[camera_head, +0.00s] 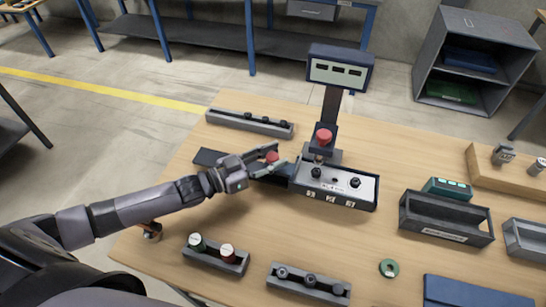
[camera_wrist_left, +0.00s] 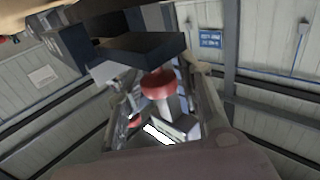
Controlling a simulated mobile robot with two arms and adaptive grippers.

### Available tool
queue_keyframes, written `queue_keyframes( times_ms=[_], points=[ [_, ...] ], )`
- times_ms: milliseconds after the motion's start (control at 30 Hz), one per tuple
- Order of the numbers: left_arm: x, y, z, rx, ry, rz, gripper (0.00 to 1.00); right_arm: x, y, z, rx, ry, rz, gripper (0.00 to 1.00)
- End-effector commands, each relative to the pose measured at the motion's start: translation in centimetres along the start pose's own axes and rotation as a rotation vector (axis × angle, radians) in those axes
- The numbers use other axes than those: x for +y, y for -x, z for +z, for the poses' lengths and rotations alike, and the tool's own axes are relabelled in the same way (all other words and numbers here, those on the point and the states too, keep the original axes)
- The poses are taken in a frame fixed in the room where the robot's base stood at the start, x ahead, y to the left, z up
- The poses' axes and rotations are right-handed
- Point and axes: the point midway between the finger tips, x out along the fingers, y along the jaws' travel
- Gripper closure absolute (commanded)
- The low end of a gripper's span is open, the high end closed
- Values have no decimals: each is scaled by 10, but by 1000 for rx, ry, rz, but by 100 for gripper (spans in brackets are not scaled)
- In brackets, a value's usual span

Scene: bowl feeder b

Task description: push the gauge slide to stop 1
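The gauge fixture (camera_head: 365,192) is a dark block with a pale top plate, two black knobs and numbered labels 1, 2, 3 along its front. A dark rail (camera_head: 208,157) extends from its left side. A red knob (camera_head: 271,157) stands over the rail, left of the plate; I take it as the slide's handle. My left gripper (camera_head: 269,161) reaches in from the left with its fingers on either side of this knob. In the left wrist view the red knob (camera_wrist_left: 157,83) sits between the spread fingers, with gaps visible beside it. My right gripper is out of view.
Behind the fixture stand a red button (camera_head: 323,137) and a display post (camera_head: 340,70). Holders with small parts (camera_head: 250,123) (camera_head: 216,257) (camera_head: 308,284) lie around it. A dark bin (camera_head: 445,220) and green ring (camera_head: 389,268) are at right. Bare wood lies between them.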

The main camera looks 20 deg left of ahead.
Motion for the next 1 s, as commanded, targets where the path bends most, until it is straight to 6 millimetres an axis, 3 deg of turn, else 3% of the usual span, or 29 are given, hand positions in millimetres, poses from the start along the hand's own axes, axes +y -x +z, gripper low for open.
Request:
queue_keyframes(
  times_ms=[167, 533, 1000],
  points=[
    [0, 0, 1, -3, 1, 0, 53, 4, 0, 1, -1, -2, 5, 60],
    [1, 0, -4, -3, 1, 1, 53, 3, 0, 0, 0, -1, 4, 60],
    [0, 0, -84, -3, -1, 1, 53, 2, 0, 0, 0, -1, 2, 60]
  ],
)
